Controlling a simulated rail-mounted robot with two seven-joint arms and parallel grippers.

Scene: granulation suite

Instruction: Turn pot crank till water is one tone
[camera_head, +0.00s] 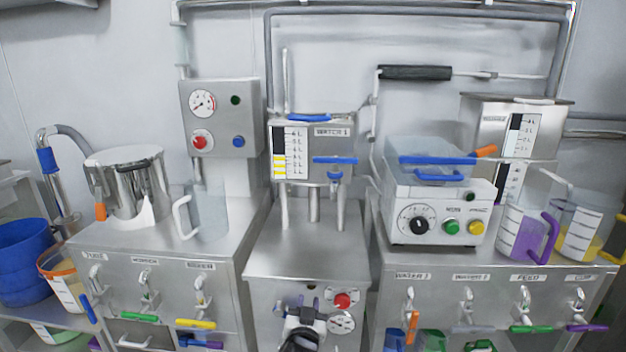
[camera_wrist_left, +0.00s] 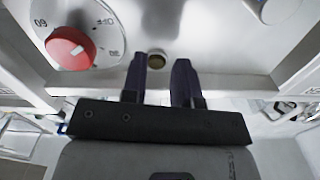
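A shiny steel pot (camera_head: 148,190) stands on the left cabinet, with a dark strip across its top and an orange part low at its left. No crank can be made out for certain, and the water inside is hidden. My left gripper (camera_head: 300,303) is low in front of the middle cabinet, away from the pot. In the left wrist view its two dark purple fingers (camera_wrist_left: 166,78) are apart, with nothing held between them. My right gripper is not in view.
A clear jug (camera_head: 208,212) stands right of the pot. The WATER 1 tank (camera_head: 338,146) is above the middle cabinet's bare top (camera_head: 305,252). A control box (camera_head: 437,211) stands right.

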